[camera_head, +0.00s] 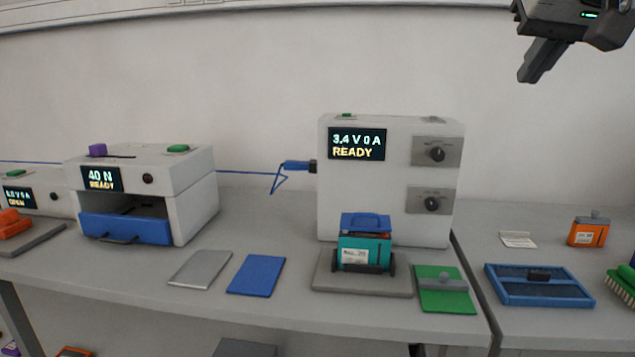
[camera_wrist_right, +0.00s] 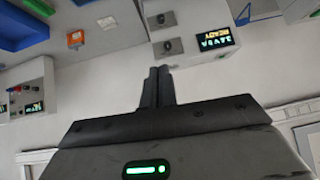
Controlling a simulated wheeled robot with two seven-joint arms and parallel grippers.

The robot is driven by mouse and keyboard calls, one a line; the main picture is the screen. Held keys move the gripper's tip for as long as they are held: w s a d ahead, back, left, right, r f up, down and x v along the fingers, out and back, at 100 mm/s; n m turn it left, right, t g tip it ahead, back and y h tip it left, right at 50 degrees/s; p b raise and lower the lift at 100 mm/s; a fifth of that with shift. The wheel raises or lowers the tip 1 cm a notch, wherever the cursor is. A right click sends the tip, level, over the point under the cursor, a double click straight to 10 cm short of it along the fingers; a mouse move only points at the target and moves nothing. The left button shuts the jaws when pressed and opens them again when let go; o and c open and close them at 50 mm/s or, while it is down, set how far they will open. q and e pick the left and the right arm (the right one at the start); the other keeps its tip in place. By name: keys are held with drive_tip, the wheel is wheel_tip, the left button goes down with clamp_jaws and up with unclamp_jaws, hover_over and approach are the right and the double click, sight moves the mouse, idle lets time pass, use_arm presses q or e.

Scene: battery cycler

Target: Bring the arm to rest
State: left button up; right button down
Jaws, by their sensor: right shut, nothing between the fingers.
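My right gripper (camera_head: 540,62) hangs in the air at the top right of the head view, above and well apart from the bench. Its two fingers are together and hold nothing. In the right wrist view the closed fingers (camera_wrist_right: 158,85) point toward the bench, which appears upside down. My left gripper is in neither view.
The tall cycler (camera_head: 385,190) reads 3.4 V 0 A READY, with a teal battery (camera_head: 365,254) in the holder before it. A press (camera_head: 190,210) reads 40 N READY; its blue drawer (camera_head: 125,229) is at the front. A blue tray (camera_head: 505,289) and orange bottle (camera_head: 588,232) stand right.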

drive_tip(key=w+a+f+m+g+y, duration=0.1)
drive_tip(key=a+f+g+y, duration=0.1)
drive_tip(key=a+f+y, duration=0.4)
drive_tip(key=w+a+f+g+y, duration=0.1)
drive_tip(key=w+a+f+g, duration=0.1)
drive_tip(key=a+f, duration=0.75)
drive_tip(key=s+a+f+m+g+y, duration=0.2)
drive_tip(key=s+a+f+m+y, duration=0.2)
drive_tip(key=a+m+y, duration=0.3)
drive_tip(key=s+a+f+m+g+y, duration=0.2)
drive_tip(key=s+a+f+m+y, duration=0.15)
drive_tip(key=a+m+y, duration=0.3)
drive_tip(key=d+f+n+t+h, duration=0.5)
drive_tip(key=f+n+t, duration=0.35)
drive_tip(key=n, duration=0.85)
drive_tip(key=d+f+n+t+h, duration=0.5)
drive_tip(key=f+n+t, duration=0.35)
drive_tip(key=n, duration=0.95)
drive_tip(key=s+d+f+m+g+h, duration=0.3)
drive_tip(key=s+f+m, duration=0.4)
drive_tip(key=f, duration=0.3)
drive_tip(key=s+d+f+m+g+h, duration=0.4)
drive_tip(key=s+f+m, duration=0.4)
drive_tip(key=f, duration=0.3)
drive_tip(key=shift+m+g, duration=0.4)
drive_tip(key=shift+m, duration=0.25)
